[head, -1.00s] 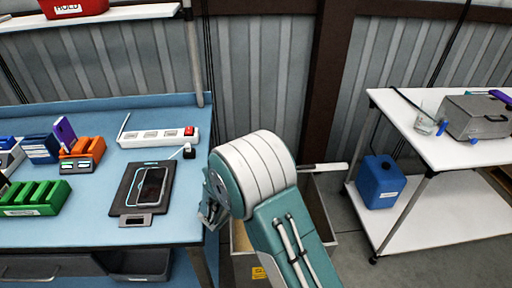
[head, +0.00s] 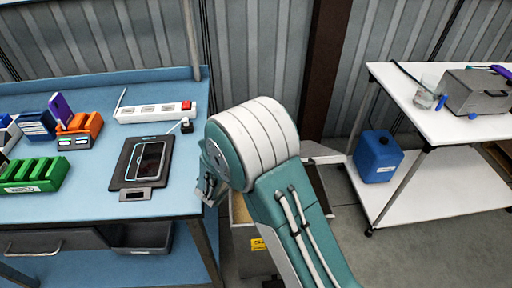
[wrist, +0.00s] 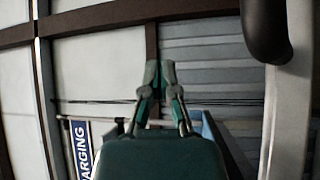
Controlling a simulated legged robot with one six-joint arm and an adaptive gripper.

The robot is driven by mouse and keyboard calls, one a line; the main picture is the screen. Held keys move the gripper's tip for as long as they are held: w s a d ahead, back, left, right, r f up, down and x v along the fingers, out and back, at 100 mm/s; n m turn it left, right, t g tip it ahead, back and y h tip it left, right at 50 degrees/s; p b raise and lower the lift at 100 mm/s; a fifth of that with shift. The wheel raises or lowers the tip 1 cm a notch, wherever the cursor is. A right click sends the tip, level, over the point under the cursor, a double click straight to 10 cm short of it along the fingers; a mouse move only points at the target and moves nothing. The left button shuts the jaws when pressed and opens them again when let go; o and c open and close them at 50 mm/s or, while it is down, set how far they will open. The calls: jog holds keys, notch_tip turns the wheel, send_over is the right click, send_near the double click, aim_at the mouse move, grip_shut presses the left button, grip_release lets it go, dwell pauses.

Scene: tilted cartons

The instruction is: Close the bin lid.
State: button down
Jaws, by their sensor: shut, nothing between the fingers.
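The bin (head: 242,212) stands on the floor between the blue workbench and the white table, mostly hidden behind my arm. A yellow label (head: 258,244) is on its front. Its dark inside shows to the right of my arm, so its top is at least partly open. A pale edge (head: 322,158) shows at its back; I cannot tell whether this is the lid. My gripper (head: 207,190) is partly hidden behind my arm, near the workbench's right edge. In the wrist view my gripper (wrist: 160,68) is shut and empty, with its fingertips together.
The blue workbench (head: 90,180) at left holds a tablet (head: 148,162), a power strip (head: 155,112) and trays. The white table (head: 430,120) at right has a blue jug (head: 378,157) on its lower shelf. Grey floor is clear between the bin and this table.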

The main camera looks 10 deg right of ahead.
notch_tip(320, 180, up, 7)
jog(key=s+d+f+m+g+y, duration=0.1)
jog(key=s+d+m+g+y, duration=0.2)
jog(key=g, duration=0.5)
jog(key=s+a+m+g+y, duration=0.1)
jog(key=s+a+g+y, duration=0.1)
jog(key=a+y, duration=0.15)
jog(key=s+a+g+y, duration=0.1)
jog(key=s+a+y, duration=0.2)
jog(key=a, duration=0.2)
jog(key=s+d+x, duration=0.1)
jog(key=s+x, duration=0.1)
jog(key=x, duration=1)
jog(key=shift+d+f, duration=0.25)
jog(key=shift+h, duration=0.25)
